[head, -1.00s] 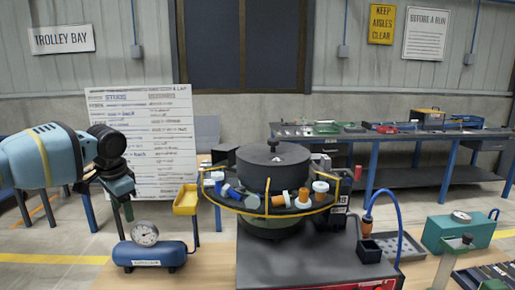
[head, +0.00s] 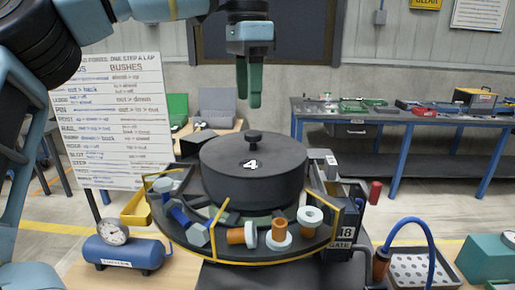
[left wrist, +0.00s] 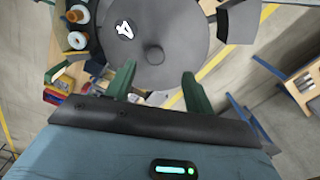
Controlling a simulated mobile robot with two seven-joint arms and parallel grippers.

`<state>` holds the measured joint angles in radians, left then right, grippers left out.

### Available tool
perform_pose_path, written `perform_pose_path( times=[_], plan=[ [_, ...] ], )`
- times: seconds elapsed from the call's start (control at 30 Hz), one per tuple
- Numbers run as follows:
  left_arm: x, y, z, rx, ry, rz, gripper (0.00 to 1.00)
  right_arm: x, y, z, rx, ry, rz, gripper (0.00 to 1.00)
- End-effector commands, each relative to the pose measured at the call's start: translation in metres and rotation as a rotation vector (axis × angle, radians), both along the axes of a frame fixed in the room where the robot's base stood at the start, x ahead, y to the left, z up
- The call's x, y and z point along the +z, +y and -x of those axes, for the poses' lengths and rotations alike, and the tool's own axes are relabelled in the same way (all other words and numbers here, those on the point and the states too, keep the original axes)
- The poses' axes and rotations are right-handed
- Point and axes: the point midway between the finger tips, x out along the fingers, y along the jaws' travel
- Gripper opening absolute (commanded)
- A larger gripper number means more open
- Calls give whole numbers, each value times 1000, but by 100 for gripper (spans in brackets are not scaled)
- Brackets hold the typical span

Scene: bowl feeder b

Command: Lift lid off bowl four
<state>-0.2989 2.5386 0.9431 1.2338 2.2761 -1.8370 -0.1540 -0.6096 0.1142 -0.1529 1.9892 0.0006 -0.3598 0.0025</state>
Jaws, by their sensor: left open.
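The dark grey lid (head: 257,158) marked with a white 4 sits on the bowl of the feeder (head: 250,218), with a small round knob (head: 254,138) at its centre. My left gripper (head: 249,100) is open and empty. It points downward above the knob, with a visible gap between them. In the left wrist view my green fingers (left wrist: 158,82) are spread apart, and the knob (left wrist: 154,54) shows just beyond the fingertips, near the middle of the gap. The lid (left wrist: 170,30) also shows there. My right gripper is not in view.
Orange, white and blue parts lie on the tray around the bowl, with a yellow wire rail (head: 216,212). A blue air tank with gauge (head: 124,251) stands at left. A box labelled GATE (head: 341,232) and a blue hose (head: 419,225) are at right.

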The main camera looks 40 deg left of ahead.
Motion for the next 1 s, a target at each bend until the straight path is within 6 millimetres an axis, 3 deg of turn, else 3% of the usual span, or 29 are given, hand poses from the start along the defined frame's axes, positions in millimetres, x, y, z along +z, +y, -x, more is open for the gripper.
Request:
perform_pose_path(
  times=[0.17, 0.47, 0.8, 1.0],
  plan=[
    [-17, 0, 0, -1, 2, -2, 54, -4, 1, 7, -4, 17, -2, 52],
    [-30, -1, 0, 1, 2, -1, 54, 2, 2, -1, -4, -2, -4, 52],
    [-71, -9, 1, 1, 0, -1, 54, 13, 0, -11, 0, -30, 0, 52],
    [-77, -9, 0, 2, -1, -1, 54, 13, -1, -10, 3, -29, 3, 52]
  ],
)
